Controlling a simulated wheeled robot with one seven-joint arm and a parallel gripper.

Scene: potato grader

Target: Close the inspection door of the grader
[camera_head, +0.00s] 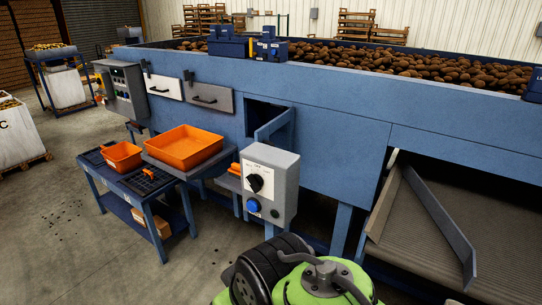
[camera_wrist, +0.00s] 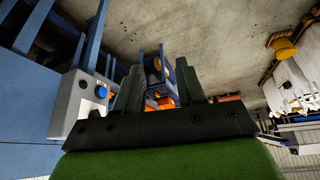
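The blue grader (camera_head: 335,130) fills the middle and right of the head view. Its inspection door (camera_head: 277,126) is a small blue panel standing open, swung outward from a dark rectangular opening (camera_head: 259,114) in the front wall. In the wrist view I cannot make out the door for sure. My gripper (camera_wrist: 160,75) shows in the wrist view with its two dark fingers apart and nothing between them. In the head view only green and black parts of my arm show at the bottom; the fingers are hidden there. The gripper is apart from the door.
A grey control box (camera_head: 270,185) with a black knob and blue button stands just below the door. Left of it are an orange tray (camera_head: 185,147), an orange bin (camera_head: 122,156) and a blue table (camera_head: 125,185). A conveyor (camera_head: 430,235) lies right. Concrete floor is free at lower left.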

